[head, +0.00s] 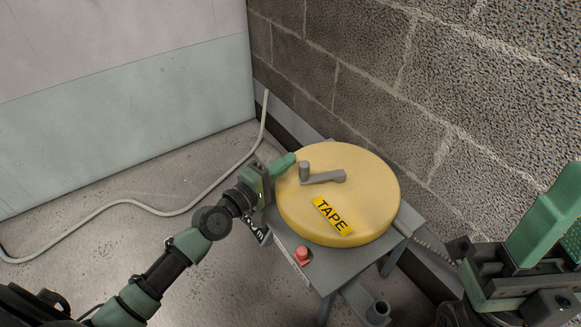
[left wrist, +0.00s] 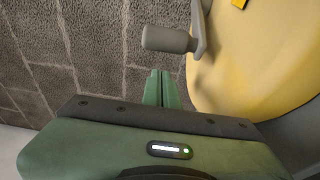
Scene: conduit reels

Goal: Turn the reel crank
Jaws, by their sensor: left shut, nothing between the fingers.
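A round yellow reel (head: 365,205) with a "TAPE" label (head: 332,215) sits on a grey stand. On its top is a grey crank (head: 325,178) with an upright knob (head: 304,172) at its left end. My left gripper (head: 287,162) is shut and empty, its green fingertips just left of the knob, over the reel's left edge. In the left wrist view the closed fingers (left wrist: 162,88) point toward the crank knob (left wrist: 166,39), with a small gap visible. My right gripper (head: 548,225) is at the right edge, away from the reel; its jaw opening is unclear.
The grey stand (head: 283,235) carries a red button (head: 302,254) at its front left. A block wall (head: 440,100) rises close behind the reel. A pale hose (head: 150,208) runs across the floor at left. A pale panel wall (head: 120,110) stands at back left.

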